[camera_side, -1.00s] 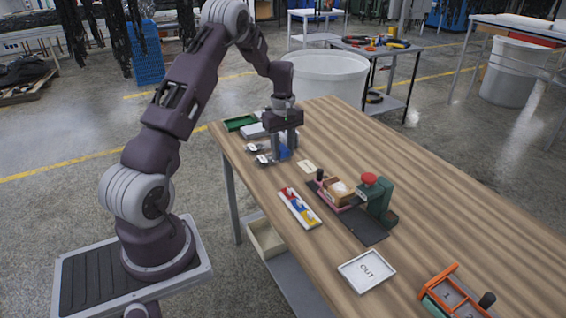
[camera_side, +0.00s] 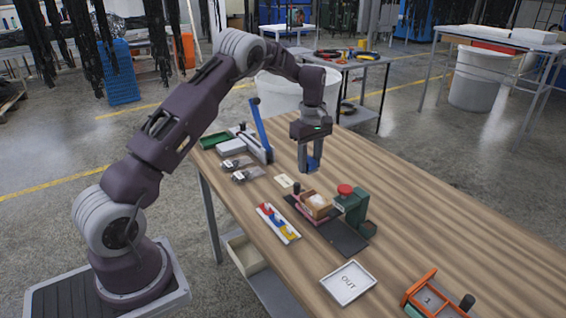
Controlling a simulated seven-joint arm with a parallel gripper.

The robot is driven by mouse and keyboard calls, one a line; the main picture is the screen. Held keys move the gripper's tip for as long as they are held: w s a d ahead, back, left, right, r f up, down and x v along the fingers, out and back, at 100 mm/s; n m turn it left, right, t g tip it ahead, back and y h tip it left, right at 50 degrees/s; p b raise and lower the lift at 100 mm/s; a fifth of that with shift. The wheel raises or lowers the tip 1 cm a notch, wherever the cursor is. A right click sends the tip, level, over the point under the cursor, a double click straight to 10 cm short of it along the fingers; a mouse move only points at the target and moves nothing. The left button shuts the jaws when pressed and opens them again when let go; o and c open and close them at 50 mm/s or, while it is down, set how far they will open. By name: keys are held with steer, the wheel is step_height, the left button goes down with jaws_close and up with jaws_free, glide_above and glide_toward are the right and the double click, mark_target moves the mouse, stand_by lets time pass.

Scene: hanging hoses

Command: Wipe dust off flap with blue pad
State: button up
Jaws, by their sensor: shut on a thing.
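My gripper (camera_side: 310,168) points down above the table, behind the small brown box. It is shut on a small blue piece (camera_side: 314,162), which looks like the blue pad; the fingers hide part of it. The brown box (camera_side: 317,203) sits on a pink holder and has a pale patch on top. The gripper is apart from it. I cannot tell for certain which part is the flap, and dust is too small to make out.
A long blue bar (camera_side: 261,128) stands tilted at the back left. A green press (camera_side: 352,208) with a red knob stands right of the box. A white tray of coloured pieces (camera_side: 289,238), an OUT tray (camera_side: 348,283) and an orange frame (camera_side: 434,293) lie nearer. The right tabletop is clear.

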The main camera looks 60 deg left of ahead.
mark_target(309, 192)
steer(key=shift+w+d, duration=0.15)
steer(key=shift+d, duration=0.05)
steer(key=shift+f, duration=3.3)
steer(key=shift+d+f, duration=0.4)
steer(key=shift+f, duration=0.35)
jaws_close()
steer(key=shift+d, duration=3.4)
steer(key=shift+a+r, duration=0.1)
steer(key=shift+a, duration=3.8)
steer(key=shift+r, duration=4.05)
